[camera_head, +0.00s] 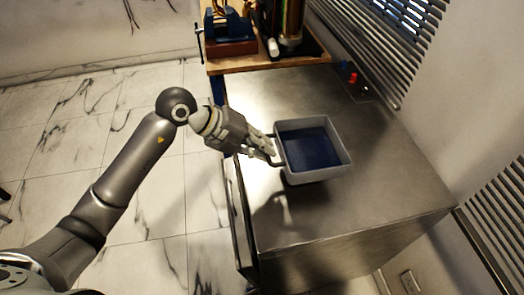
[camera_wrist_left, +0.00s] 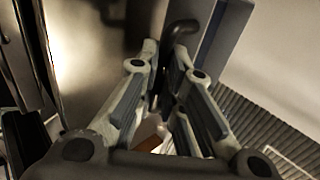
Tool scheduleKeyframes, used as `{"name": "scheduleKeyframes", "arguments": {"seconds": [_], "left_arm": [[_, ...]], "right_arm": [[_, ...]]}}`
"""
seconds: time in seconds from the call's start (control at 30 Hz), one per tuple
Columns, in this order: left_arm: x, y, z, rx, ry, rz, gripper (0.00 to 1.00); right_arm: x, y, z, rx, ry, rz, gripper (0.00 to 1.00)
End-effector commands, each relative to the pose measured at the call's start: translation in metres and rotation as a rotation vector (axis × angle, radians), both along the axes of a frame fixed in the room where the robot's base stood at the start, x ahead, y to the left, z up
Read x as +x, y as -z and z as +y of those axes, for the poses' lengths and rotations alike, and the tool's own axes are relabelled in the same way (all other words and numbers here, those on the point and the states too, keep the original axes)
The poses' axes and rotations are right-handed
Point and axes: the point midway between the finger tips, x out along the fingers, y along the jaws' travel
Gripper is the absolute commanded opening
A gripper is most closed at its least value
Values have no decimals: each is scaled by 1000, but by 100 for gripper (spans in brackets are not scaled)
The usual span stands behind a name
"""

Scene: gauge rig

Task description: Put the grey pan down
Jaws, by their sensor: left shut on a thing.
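The grey pan (camera_head: 319,175) is a rectangular, open tray with a dark blue inside, over the metal counter (camera_head: 342,215). It looks about level; a shadow shows on the counter to its lower left, and I cannot tell whether its base touches the metal. My left gripper (camera_head: 273,152) comes in from the left and is shut on the pan's handle at its left side. The left wrist view shows the fingers (camera_wrist_left: 164,62) around the dark, bent handle (camera_wrist_left: 182,30), with the grey pan wall (camera_wrist_left: 205,38) beyond. My right gripper is not in view.
A wooden-topped bench (camera_head: 265,62) with a blue vise (camera_head: 228,24) and a cylinder stands behind the counter. A small red object (camera_head: 352,78) is at the counter's back right. Slatted wall panels edge the right.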

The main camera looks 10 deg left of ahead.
Motion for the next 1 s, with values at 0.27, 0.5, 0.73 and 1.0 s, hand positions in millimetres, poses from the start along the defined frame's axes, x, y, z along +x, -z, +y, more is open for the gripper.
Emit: {"name": "scheduleKeyframes", "arguments": {"seconds": [0.27, 0.5, 0.73, 1.0], "left_arm": [[27, 33, 5, -4, 1, 1, 0], [34, 51, 7, -3, 1, 5, 0], [34, 73, 7, -3, 0, 0, 0], [34, 75, 8, 2, 1, 2, 22]], "right_arm": [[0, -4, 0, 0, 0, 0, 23], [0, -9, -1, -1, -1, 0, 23], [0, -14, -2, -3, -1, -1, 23], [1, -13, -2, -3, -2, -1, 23]]}}
